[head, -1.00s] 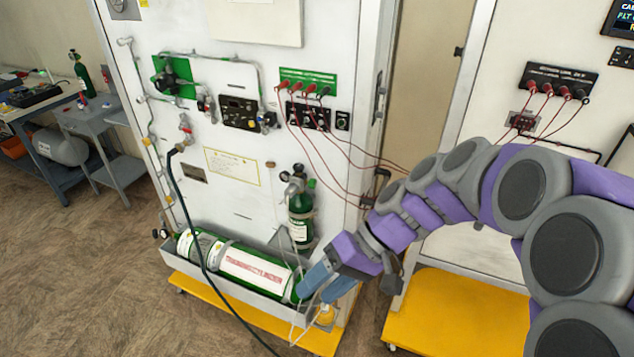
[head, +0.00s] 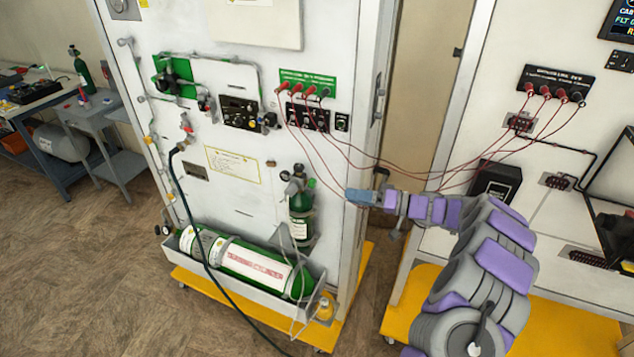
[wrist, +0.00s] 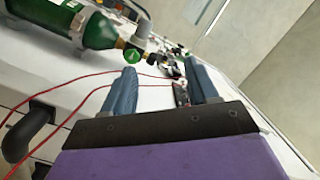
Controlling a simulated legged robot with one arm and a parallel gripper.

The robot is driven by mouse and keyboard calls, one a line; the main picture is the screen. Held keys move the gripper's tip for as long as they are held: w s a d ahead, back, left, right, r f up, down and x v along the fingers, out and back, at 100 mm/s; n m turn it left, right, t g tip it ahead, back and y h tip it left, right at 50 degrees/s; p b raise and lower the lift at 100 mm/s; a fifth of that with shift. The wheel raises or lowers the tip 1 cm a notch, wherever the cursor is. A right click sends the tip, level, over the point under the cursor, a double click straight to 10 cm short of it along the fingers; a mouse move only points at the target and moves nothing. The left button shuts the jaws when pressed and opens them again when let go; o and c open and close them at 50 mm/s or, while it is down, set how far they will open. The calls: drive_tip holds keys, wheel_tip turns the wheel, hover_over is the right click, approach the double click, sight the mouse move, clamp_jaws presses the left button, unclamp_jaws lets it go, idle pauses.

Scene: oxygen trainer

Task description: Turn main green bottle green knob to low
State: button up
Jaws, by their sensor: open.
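A small green bottle (head: 300,203) stands upright on the white panel's front, with a green knob (head: 311,183) at its top. A large green bottle (head: 240,260) lies in a tray at the panel's foot; I cannot tell which is the main one. In the wrist view a green bottle (wrist: 100,30) shows at upper left, with a green knob (wrist: 132,56) on its neck fitting. My gripper (head: 356,196) is at the panel's right edge, right of the upright bottle. In the wrist view its two blue fingers (wrist: 162,72) are apart and empty, and the knob shows beyond the left fingertip.
Red cables (head: 330,150) hang from the panel and cross near my gripper; they also show in the wrist view (wrist: 75,77). A dark hose (head: 185,220) runs down the panel's left. A yellow base (head: 350,300) sticks out below. A second panel stands at right.

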drive_tip(key=t, duration=0.2)
approach(315, 183)
drive_tip(key=b+x, duration=0.1)
drive_tip(key=x, duration=0.8)
drive_tip(key=shift+w+a+f, duration=0.1)
drive_tip(key=shift+w+a, duration=0.05)
drive_tip(key=shift+a, duration=0.05)
drive_tip(key=shift+c, duration=0.2)
drive_tip(key=c, duration=1)
